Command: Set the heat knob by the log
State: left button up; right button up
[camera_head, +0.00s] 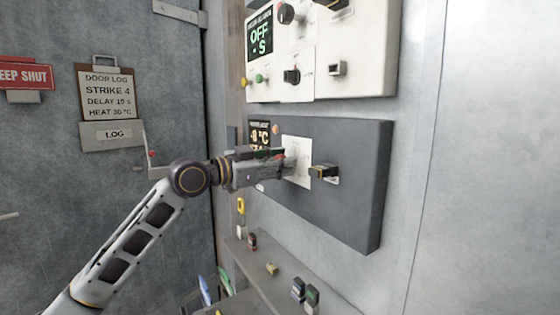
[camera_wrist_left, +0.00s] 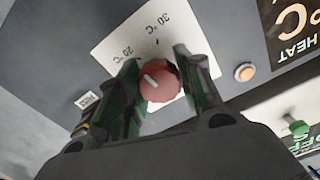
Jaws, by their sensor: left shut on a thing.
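The door log (camera_head: 108,94) hangs at left in the head view and reads HEAT 30 °C. The heat knob is red and round with a white pointer line; it shows in the left wrist view (camera_wrist_left: 160,86) on a white plate (camera_wrist_left: 120,36) marked 20 °C and 30 °C. The pointer leans up and left, towards the 20 °C side. My left gripper (camera_head: 283,162) reaches the dark grey panel (camera_head: 358,190); in the left wrist view its fingers (camera_wrist_left: 157,72) are shut on the knob from both sides. In the head view the gripper hides the knob. My right gripper is out of view.
A dark display (camera_head: 260,134) is partly hidden behind my gripper. A black-and-yellow part (camera_head: 323,171) sticks out right of the gripper. Small items stand on the ledge (camera_head: 262,254) below.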

pick_arm(q)
jog(key=m, duration=0.3)
jog(key=shift+m, duration=2.3)
jog(key=o, duration=1)
jog(key=shift+o, duration=0.2)
jog(key=v, duration=1.2)
jog(key=shift+f, duration=0.1)
